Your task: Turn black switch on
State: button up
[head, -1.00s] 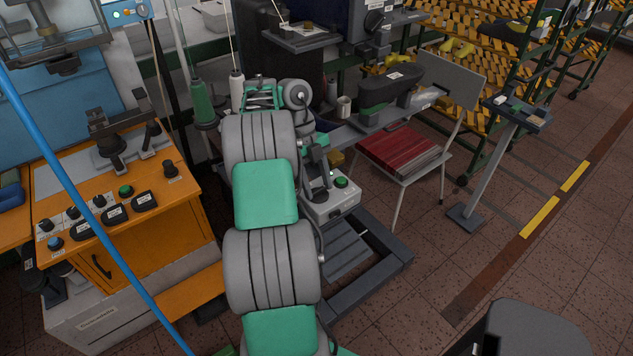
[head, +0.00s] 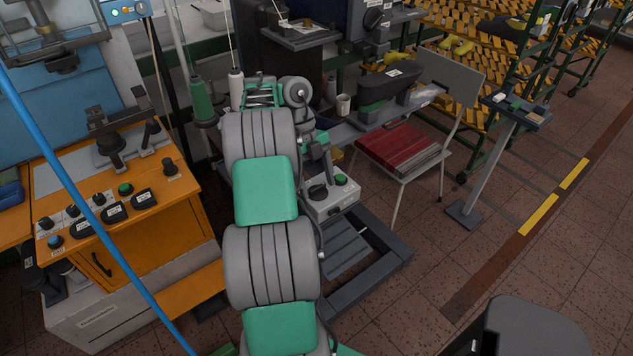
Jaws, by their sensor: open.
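A grey control box (head: 333,203) sits low beside the machine stand, just right of my arm. On its top are a black switch (head: 318,191) and a green button (head: 341,180). The switch is small here and its position cannot be read. My arm rises through the middle of the view and bends down at its far end. My gripper (head: 326,173) is above the box, close to the black switch and green button. It is open and small in view. Whether it touches the switch cannot be told.
An orange cabinet (head: 180,235) with several knobs stands at left, behind a blue pole (head: 100,215). Thread cones (head: 203,100) stand behind my arm.

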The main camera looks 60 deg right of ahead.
jog(key=p+v, duration=0.8)
jog(key=shift+p, duration=0.35)
jog(key=shift+f, duration=0.1)
